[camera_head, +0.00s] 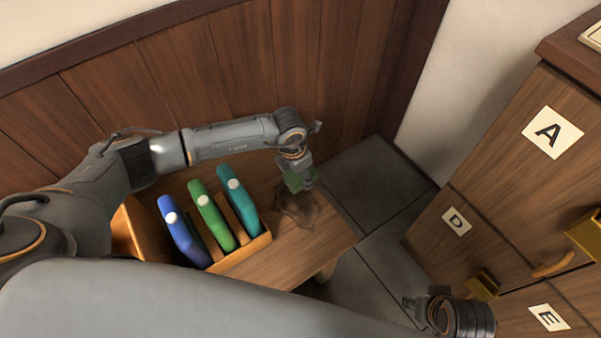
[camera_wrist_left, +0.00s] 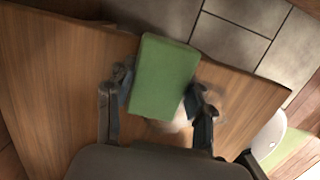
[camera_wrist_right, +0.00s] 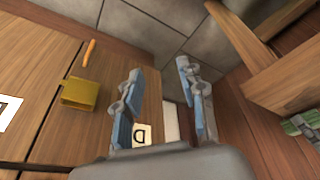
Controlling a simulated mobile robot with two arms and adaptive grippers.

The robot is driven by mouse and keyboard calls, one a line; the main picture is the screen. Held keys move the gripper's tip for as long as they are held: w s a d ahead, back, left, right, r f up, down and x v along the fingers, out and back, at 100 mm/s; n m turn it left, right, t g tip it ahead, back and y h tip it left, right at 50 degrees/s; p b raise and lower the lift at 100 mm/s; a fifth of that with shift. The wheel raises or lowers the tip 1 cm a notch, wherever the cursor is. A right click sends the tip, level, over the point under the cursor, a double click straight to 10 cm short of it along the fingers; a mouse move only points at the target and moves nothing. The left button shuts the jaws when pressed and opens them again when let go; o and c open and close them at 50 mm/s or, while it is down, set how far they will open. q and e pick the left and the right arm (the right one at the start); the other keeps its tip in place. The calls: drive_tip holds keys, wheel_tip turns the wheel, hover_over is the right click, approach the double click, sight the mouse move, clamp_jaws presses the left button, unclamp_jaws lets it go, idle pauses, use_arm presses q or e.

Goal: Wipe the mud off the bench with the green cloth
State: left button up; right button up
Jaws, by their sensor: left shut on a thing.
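The green cloth (camera_head: 293,181) is a folded block at the far end of the wooden bench (camera_head: 300,250). My left gripper (camera_head: 303,180) is shut on it, and the left wrist view shows the cloth (camera_wrist_left: 165,75) between the two fingers (camera_wrist_left: 163,92). A dark mud stain (camera_head: 297,208) lies on the bench just in front of the cloth; pale blurred smears show around the cloth in the left wrist view. Whether the cloth touches the bench is unclear. My right gripper (camera_wrist_right: 160,78) is open and empty, near the cabinet at the lower right.
A wooden rack (camera_head: 240,256) on the bench holds blue, green and teal flat items left of the stain. A cabinet (camera_head: 490,200) with lettered doors and brass handles (camera_head: 484,284) stands at the right. Grey floor tiles (camera_head: 365,185) lie between. A panelled wall (camera_head: 220,80) is behind.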

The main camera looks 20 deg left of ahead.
drive_tip(key=shift+r, duration=0.15)
use_arm(q)
drive_tip(key=shift+f, duration=0.15)
use_arm(e)
drive_tip(key=shift+r, duration=0.25)
drive_tip(key=shift+d+r, duration=0.1)
use_arm(q)
drive_tip(key=shift+f, duration=0.1)
use_arm(e)
drive_tip(key=shift+r, duration=0.3)
use_arm(q)
drive_tip(key=shift+f, duration=0.1)
use_arm(e)
drive_tip(key=shift+r, duration=0.15)
use_arm(q)
drive_tip(key=shift+b, duration=0.3)
use_arm(e)
drive_tip(key=shift+r, duration=0.2)
use_arm(q)
drive_tip(key=shift+f, duration=0.1)
use_arm(e)
drive_tip(key=shift+s+r, duration=0.1)
use_arm(q)
drive_tip(key=shift+f, duration=0.1)
use_arm(e)
drive_tip(key=shift+r, duration=0.25)
